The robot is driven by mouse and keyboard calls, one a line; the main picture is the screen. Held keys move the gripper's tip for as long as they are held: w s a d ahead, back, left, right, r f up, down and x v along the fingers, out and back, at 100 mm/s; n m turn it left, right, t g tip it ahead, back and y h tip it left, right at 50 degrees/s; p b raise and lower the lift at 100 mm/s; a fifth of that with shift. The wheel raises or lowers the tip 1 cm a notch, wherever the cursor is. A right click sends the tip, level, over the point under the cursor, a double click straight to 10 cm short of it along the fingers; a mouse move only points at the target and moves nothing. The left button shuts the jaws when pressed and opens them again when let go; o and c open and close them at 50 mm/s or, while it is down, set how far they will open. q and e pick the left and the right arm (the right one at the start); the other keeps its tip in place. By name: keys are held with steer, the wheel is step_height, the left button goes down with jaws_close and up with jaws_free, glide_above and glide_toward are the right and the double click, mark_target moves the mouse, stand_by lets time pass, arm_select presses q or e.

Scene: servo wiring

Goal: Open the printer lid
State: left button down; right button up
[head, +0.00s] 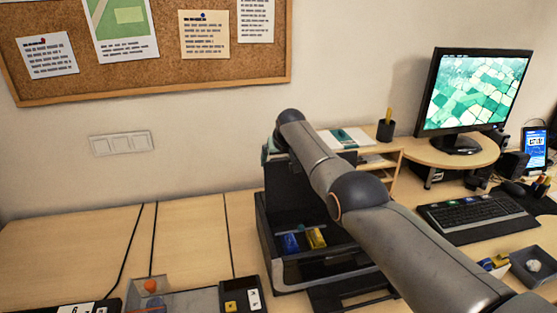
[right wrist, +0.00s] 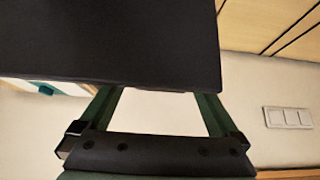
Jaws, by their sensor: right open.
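The dark printer (head: 322,268) stands on the desk at the middle of the head view. Its lid (head: 285,190) stands raised at the back, and a blue cartridge (head: 291,243) and a yellow one (head: 315,237) show inside. My right arm reaches over the printer, and its gripper (head: 268,150) is at the lid's upper edge, mostly hidden. In the right wrist view the lid is a dark panel (right wrist: 110,40) covering the fingertips of my right gripper (right wrist: 157,96). The green fingers are apart with a wide gap. I cannot tell whether they touch the lid. My left gripper is out of view.
A wooden shelf (head: 397,153) with papers and a pen cup (head: 386,130) stands behind the printer. The monitor (head: 474,90) and keyboard (head: 472,212) are at right. Small trays with parts (head: 190,300) lie at front left. The desk left of the printer is mostly clear, crossed by cables.

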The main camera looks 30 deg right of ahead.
steer(key=shift+r, duration=0.2)
steer(key=shift+s+a+r+p, duration=0.1)
steer(key=shift+s+r+p, duration=0.25)
steer(key=shift+r, duration=0.2)
steer(key=shift+s+a+r, duration=0.1)
steer(key=shift+s+r, duration=0.25)
steer(key=b+v, duration=0.1)
steer(key=v, duration=0.9)
steer(key=shift+s+f, duration=0.1)
steer(key=shift+f, duration=0.05)
